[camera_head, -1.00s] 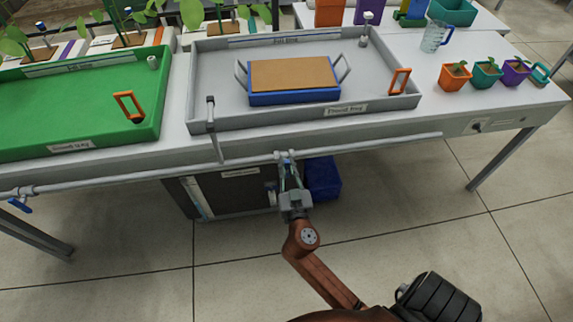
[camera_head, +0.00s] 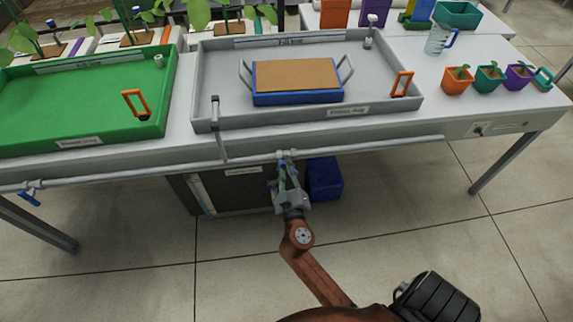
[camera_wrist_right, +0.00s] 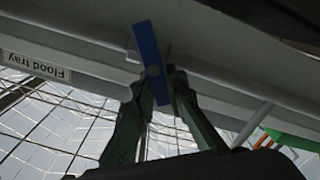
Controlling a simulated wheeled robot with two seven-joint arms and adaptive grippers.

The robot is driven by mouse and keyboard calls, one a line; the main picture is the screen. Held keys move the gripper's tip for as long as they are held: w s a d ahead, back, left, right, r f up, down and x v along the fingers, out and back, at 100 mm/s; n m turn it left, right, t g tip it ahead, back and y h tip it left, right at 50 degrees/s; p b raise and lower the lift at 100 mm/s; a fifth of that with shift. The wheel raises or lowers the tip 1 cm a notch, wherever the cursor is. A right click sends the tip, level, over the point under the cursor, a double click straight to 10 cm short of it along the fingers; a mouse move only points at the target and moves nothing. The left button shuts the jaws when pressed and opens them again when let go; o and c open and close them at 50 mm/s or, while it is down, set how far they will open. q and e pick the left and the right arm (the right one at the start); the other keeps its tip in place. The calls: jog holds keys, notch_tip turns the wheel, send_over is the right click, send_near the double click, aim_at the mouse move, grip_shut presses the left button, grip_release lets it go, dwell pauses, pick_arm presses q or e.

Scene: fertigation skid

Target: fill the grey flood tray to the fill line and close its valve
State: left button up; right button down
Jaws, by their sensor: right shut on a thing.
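The grey flood tray (camera_head: 215,60) stands on the bench, with a blue block topped by a brown board (camera_head: 297,76) inside. I cannot make out a water level against a fill line. A thin pipe (camera_head: 221,140) runs from its front left down to the pipe along the bench. Its valve, with a blue lever (camera_wrist_right: 148,45), sits on that pipe under the bench edge. My right gripper (camera_head: 284,168) reaches up from below. In the right wrist view its fingers (camera_wrist_right: 162,84) are shut on the lever's lower part. My left gripper is out of view.
A green tray (camera_head: 85,100) stands to the left, with another blue-handled valve (camera_head: 30,196) below it. A dark cabinet (camera_head: 232,195) and a blue box (camera_head: 324,178) are under the bench. A jug (camera_head: 438,38) and small pots stand right. The floor in front is open.

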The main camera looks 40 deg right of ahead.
jog(key=shift+a+n, duration=0.15)
jog(key=shift+n, duration=0.15)
jog(key=c, duration=1.9)
grip_release()
jog(key=shift+c, duration=0.2)
jog(key=shift+r, duration=5)
